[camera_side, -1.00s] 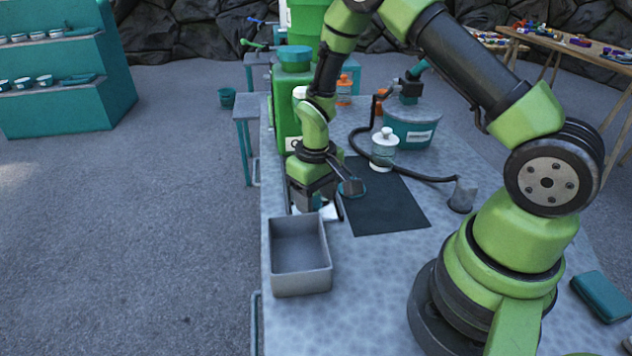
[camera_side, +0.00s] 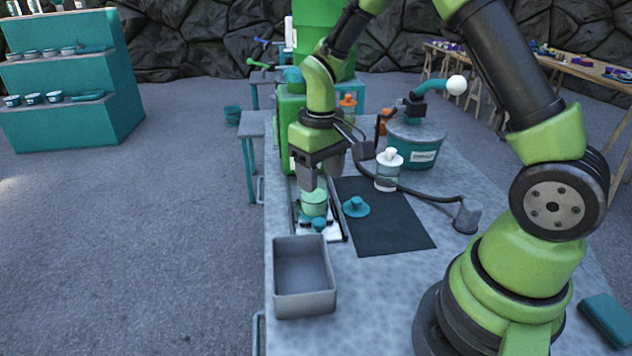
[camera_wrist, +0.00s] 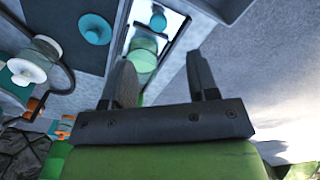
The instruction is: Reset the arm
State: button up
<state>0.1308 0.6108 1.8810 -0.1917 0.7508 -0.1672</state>
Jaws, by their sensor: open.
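My gripper (camera_side: 320,182) is raised above the left part of the bench, its fingers pointing down. In the wrist view my gripper (camera_wrist: 163,75) shows two dark fingers spread apart with nothing clasped between them. A pale green cylindrical piece (camera_side: 314,203) stands on a white plate just below the fingers. It also shows beyond the fingers in the wrist view (camera_wrist: 143,52). A small teal knob (camera_side: 319,225) is in front of it.
A grey open bin (camera_side: 303,305) stands at the bench's front left. A dark mat (camera_side: 390,235) lies right of the plate, with a teal knobbed disc (camera_side: 356,207) and a white-capped jar (camera_side: 388,172). Behind are a teal tank (camera_side: 418,152) and a black hose.

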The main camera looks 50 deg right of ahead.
jog(key=s+a+r+m+t+y, duration=0.1)
jog(key=s+a+r+t, duration=0.2)
jog(key=s+r, duration=0.5)
jog(key=s+a+r+m+t+y, duration=0.1)
jog(key=s+a+r+t, duration=0.2)
jog(key=s+r, duration=0.5)
jog(key=shift+s+a+r+t, duration=0.25)
jog(key=shift+a+r+t, duration=0.15)
jog(key=shift+r+t, duration=0.3)
